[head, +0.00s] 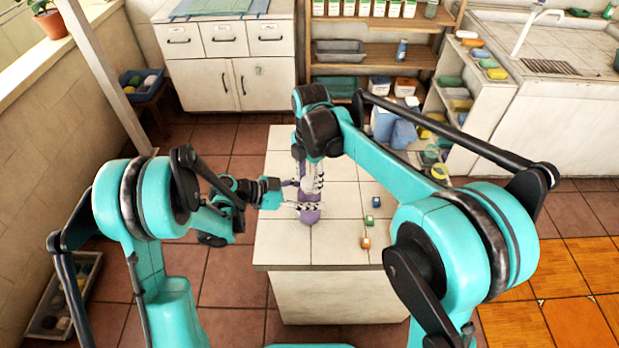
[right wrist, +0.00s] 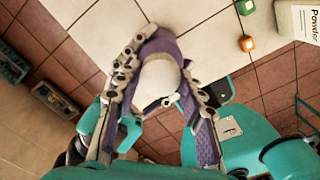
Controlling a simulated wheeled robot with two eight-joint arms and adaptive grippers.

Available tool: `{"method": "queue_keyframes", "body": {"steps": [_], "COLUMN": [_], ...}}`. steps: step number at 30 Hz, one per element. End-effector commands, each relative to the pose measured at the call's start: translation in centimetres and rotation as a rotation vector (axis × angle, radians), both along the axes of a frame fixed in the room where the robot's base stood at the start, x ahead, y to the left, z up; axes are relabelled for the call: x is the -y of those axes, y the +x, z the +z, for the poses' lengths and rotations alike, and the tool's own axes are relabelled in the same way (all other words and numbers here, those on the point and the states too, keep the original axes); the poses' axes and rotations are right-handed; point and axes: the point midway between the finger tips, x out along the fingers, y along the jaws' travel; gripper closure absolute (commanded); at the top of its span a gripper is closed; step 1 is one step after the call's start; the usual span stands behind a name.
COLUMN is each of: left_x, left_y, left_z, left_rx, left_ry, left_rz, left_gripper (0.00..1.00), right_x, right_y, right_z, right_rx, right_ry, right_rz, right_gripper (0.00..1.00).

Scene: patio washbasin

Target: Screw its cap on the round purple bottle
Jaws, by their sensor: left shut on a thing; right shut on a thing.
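The round purple bottle (head: 309,214) stands upright on the white tiled table. My left gripper (head: 306,206) reaches in from the left and is shut on the bottle. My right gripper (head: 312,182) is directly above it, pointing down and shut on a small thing. In the right wrist view, a round white piece (right wrist: 158,82), which looks like the cap, lies between the right fingers, with purple behind its far edge. The fingers hide the bottle's mouth, so I cannot tell whether cap and bottle touch.
Small blue (head: 376,201), green (head: 369,219) and orange (head: 365,242) cubes lie on the table (head: 335,245) to the right. A box labelled Powder (right wrist: 303,20) shows in the right wrist view. The table's front left is clear. Shelves and a sink counter stand behind.

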Motion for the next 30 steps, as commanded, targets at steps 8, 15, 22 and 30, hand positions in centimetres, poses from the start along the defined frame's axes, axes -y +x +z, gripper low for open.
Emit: {"method": "queue_keyframes", "body": {"steps": [8, 15, 22, 30], "left_x": [0.01, 0.01, 0.01, 0.01], "left_y": [-0.02, -0.02, -0.02, -0.02], "left_z": [-0.01, -0.01, -0.01, -0.01], "left_rx": [0.0, 0.0, 0.0, 0.0], "left_ry": [0.0, 0.0, 0.0, 0.0], "left_rz": [0.0, 0.0, 0.0, 0.0], "left_gripper": [1.0, 1.0, 1.0, 1.0], "right_x": [-0.01, -0.01, -0.01, -0.02], "right_y": [0.01, 0.01, 0.0, 0.0], "right_z": [-0.05, -0.09, -0.12, -0.17], "right_rx": [-0.003, -0.006, -0.01, -0.015], "right_ry": [-0.001, -0.001, -0.003, -0.004], "right_rz": [-0.399, -0.985, -1.546, -2.205], "right_gripper": [0.96, 0.96, 0.96, 0.96]}}
